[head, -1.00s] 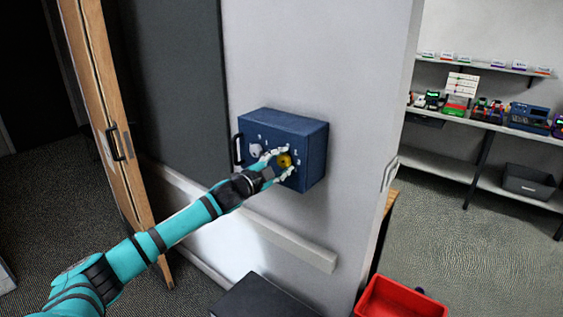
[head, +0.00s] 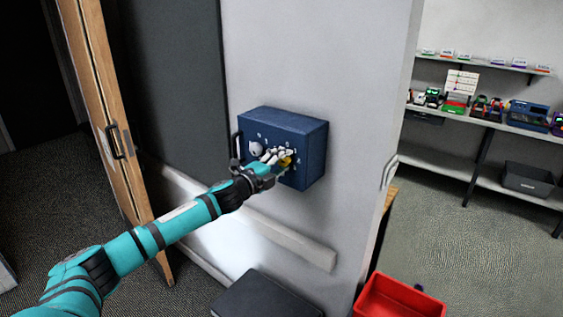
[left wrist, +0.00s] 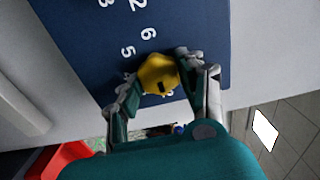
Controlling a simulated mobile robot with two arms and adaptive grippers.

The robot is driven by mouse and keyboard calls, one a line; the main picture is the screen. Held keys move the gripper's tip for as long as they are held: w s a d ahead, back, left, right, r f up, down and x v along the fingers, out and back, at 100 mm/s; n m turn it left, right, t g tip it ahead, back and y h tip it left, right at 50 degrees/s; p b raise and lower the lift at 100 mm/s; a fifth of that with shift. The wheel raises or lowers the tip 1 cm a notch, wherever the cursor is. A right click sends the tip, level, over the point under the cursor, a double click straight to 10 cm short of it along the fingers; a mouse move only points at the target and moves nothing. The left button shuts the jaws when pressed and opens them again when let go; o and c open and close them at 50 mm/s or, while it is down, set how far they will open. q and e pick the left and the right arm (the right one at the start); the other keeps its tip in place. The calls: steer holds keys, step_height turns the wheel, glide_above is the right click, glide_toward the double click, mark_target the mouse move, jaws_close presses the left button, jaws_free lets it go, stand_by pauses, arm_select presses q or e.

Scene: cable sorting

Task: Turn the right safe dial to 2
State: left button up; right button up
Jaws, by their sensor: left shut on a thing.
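The blue safe (head: 313,150) is mounted on the pale wall. Its right dial is a yellow knob (head: 289,161), partly hidden by my fingers in the head view. In the left wrist view the yellow knob (left wrist: 158,72) shows between the fingers, with a dark mark on its lower part. White digits 5 and 6 are readable beside it; others are cut off or covered. My left gripper (head: 277,160) is shut on the yellow knob, one finger on each side. The left dial is a grey knob (head: 256,149), untouched. My right gripper is out of view.
A black handle (head: 236,147) stands out at the safe's left side. A wooden door (head: 100,120) is at the left. A red bin (head: 400,298) and a dark box (head: 262,296) are below. Shelves (head: 490,125) with devices stand at the right.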

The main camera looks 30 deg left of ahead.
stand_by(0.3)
arm_select(q)
steer(key=o, duration=1.1)
steer(key=shift+o, duration=0.2)
steer(key=shift+s, duration=0.1)
steer(key=shift+s+f, duration=0.15)
steer(key=shift+s, duration=0.15)
steer(key=s, duration=1.1)
steer(key=shift+a, duration=0.45)
steer(key=shift+s, duration=0.1)
